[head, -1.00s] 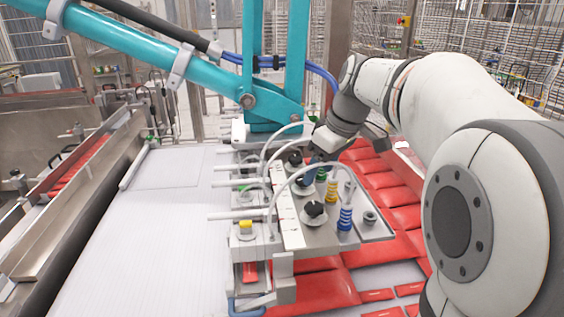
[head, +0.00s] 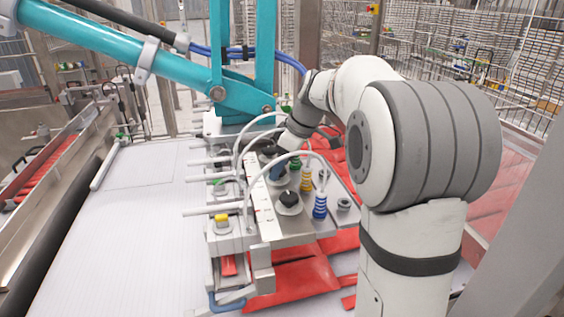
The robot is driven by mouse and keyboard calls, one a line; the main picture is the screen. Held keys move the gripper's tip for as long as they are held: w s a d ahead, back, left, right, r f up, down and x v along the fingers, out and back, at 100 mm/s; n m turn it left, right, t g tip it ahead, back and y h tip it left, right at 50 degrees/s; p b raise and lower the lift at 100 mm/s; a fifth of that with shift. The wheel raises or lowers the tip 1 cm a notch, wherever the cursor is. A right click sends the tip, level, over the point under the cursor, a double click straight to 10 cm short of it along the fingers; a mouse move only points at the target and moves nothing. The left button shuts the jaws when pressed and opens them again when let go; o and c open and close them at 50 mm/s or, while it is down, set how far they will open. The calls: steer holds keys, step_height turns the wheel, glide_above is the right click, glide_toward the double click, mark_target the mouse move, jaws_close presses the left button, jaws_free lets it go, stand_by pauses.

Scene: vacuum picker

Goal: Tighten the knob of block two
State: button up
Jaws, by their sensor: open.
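The picker head carries a metal plate (head: 292,229) with black knobs on pale round bases. The nearer knob (head: 288,198) shows clearly. A farther knob (head: 268,151) is partly covered by white hoses. I cannot tell by a marking which is block two. My gripper (head: 278,172) is small in the head view and points down over the plate, between these two knobs. It is open. Its fingertips are partly hidden, and I cannot tell whether they touch a knob.
White hoses (head: 299,153) arch over the plate. A teal arm (head: 140,55) rises behind. Red packs (head: 290,288) lie below. The white belt (head: 120,240) at left is clear.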

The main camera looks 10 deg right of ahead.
steer(key=shift+c, duration=0.6)
steer(key=c, duration=0.9)
